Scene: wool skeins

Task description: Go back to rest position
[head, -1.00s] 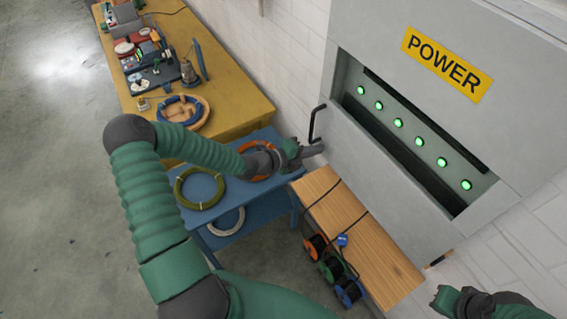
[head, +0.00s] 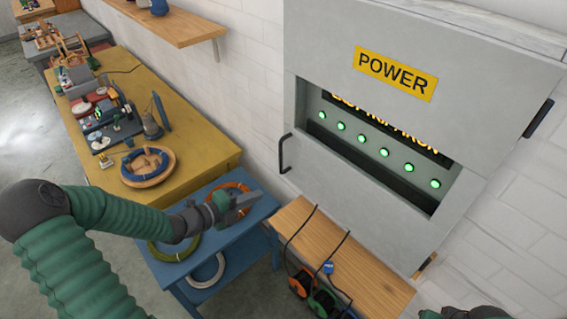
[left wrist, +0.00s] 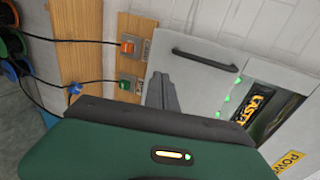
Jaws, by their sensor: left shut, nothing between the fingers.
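My left gripper (head: 243,202) is shut and empty. In the head view it hangs over the blue table beside an orange ring, to the lower left of the cabinet's black handle (head: 284,153) and apart from it. In the left wrist view its grey fingers (left wrist: 161,93) lie together, with the handle (left wrist: 205,60) beyond them. My right arm shows only as a sliver (head: 455,313) at the bottom right edge of the head view; its fingers cannot be made out.
A grey POWER cabinet (head: 375,190) with several lit green lights hangs on the wall. Below it is a wooden shelf (head: 365,275) with cords and cable reels (head: 322,302). A blue table (head: 238,252) holds coiled rings. A yellow workbench (head: 200,160) with a ring and tools stands behind.

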